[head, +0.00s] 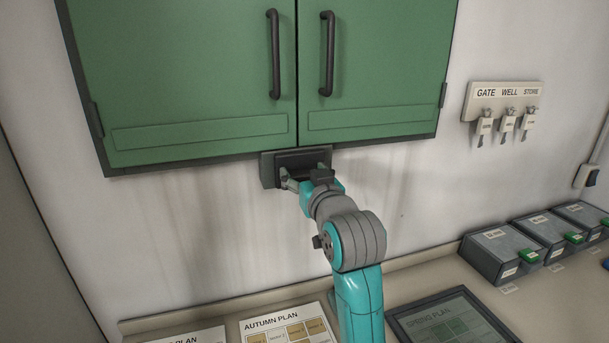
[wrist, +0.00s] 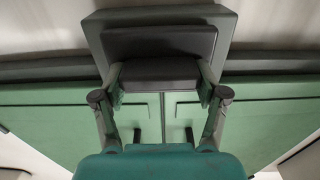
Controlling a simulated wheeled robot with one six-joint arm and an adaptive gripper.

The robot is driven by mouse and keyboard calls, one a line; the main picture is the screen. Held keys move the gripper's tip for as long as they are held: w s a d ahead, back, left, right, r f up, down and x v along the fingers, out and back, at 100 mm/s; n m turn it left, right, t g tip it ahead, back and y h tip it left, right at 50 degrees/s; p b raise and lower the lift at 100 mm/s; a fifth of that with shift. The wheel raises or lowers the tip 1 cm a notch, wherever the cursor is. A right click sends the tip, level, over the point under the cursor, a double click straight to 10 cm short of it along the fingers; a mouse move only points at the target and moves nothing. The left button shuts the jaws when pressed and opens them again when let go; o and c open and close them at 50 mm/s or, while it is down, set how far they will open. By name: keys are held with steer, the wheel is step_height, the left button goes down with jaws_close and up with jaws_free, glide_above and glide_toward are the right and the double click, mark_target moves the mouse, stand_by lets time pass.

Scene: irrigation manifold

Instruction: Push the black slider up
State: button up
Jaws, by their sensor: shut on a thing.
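The black slider (wrist: 160,72) is a dark block on a dark backing plate (wrist: 110,28) at the lower edge of the green cabinet. In the head view the backing plate (head: 267,171) sits just below the meeting line of the two doors, and my gripper partly hides the slider. My gripper (head: 303,181) reaches it from below and in front. In the wrist view my gripper (wrist: 160,86) has one finger on each side of the slider and is shut on it.
The green cabinet (head: 190,75) has two closed doors with black handles. A key rack (head: 505,94) with hanging tags is on the wall at right. Below, the bench holds plan sheets (head: 288,328), a dark-framed panel (head: 450,318) and several grey boxes (head: 502,255). The wall around the slider is clear.

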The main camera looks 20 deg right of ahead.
mark_target(305, 173)
steer(key=shift+r, duration=2.4)
steer(key=o, duration=1.7)
steer(key=shift+f, duration=0.1)
steer(key=shift+s, duration=0.25)
steer(key=s, duration=1.1)
steer(key=shift+s, duration=0.25)
